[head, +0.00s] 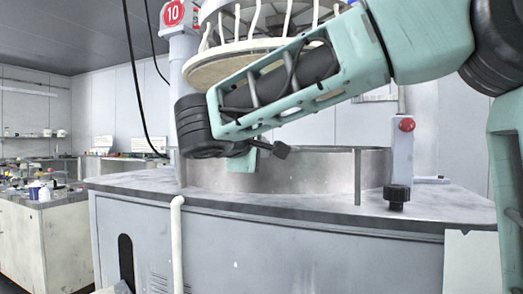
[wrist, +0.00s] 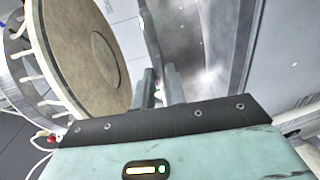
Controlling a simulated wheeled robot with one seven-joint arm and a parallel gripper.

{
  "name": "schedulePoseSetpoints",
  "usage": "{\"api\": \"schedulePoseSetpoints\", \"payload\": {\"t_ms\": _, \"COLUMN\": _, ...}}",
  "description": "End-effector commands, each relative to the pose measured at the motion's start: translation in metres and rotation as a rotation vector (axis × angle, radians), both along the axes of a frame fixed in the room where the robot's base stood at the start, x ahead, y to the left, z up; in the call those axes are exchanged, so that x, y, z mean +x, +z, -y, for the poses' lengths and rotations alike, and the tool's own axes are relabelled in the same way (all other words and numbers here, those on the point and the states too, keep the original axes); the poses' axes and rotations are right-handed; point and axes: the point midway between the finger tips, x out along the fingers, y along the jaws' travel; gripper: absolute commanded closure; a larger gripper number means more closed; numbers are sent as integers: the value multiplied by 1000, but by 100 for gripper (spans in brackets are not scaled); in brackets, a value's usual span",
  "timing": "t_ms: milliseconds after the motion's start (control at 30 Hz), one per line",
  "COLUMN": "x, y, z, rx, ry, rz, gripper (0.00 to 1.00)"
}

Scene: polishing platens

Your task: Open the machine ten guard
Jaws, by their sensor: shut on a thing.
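Machine ten carries a red number 10 sign (head: 172,13) on its column. Its guard (head: 310,172) is a curved, brushed steel wall standing on the machine top, with a vertical edge or bar at its right front. My gripper (head: 258,152) is at the left part of the guard's upper rim; the arm hides much of this in the head view. In the wrist view, my gripper (wrist: 163,88) is shut on a thin grey upright strip that looks like the guard's edge (wrist: 149,38). The exact contact is partly hidden between the fingers.
A round beige polishing head (head: 225,65) with pale hoses hangs just above my gripper; it is close at left in the wrist view (wrist: 75,50). A post with a red button (head: 406,125) stands to the right. A cluttered bench (head: 40,220) is at far left.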

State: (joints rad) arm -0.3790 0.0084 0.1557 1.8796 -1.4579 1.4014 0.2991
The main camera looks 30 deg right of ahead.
Motion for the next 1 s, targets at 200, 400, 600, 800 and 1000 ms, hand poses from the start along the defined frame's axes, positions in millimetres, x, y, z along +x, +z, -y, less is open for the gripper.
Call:
{"api": "schedulePoseSetpoints", "payload": {"t_ms": 200, "x": 0, "y": -1, "z": 0, "rx": 1, "ry": 1, "rz": 1, "gripper": 100}}
{"api": "schedulePoseSetpoints", "payload": {"t_ms": 400, "x": 0, "y": -1, "z": 0, "rx": 1, "ry": 1, "rz": 1, "gripper": 100}}
{"api": "schedulePoseSetpoints", "payload": {"t_ms": 600, "x": 0, "y": -1, "z": 0, "rx": 1, "ry": 0, "rz": 1, "gripper": 66}}
{"api": "schedulePoseSetpoints", "payload": {"t_ms": 800, "x": -1, "y": -1, "z": -1, "rx": 0, "ry": 1, "rz": 0, "gripper": 66}}
{"api": "schedulePoseSetpoints", "payload": {"t_ms": 1000, "x": -12, "y": 3, "z": -17, "rx": 0, "ry": 4, "rz": 1, "gripper": 66}}
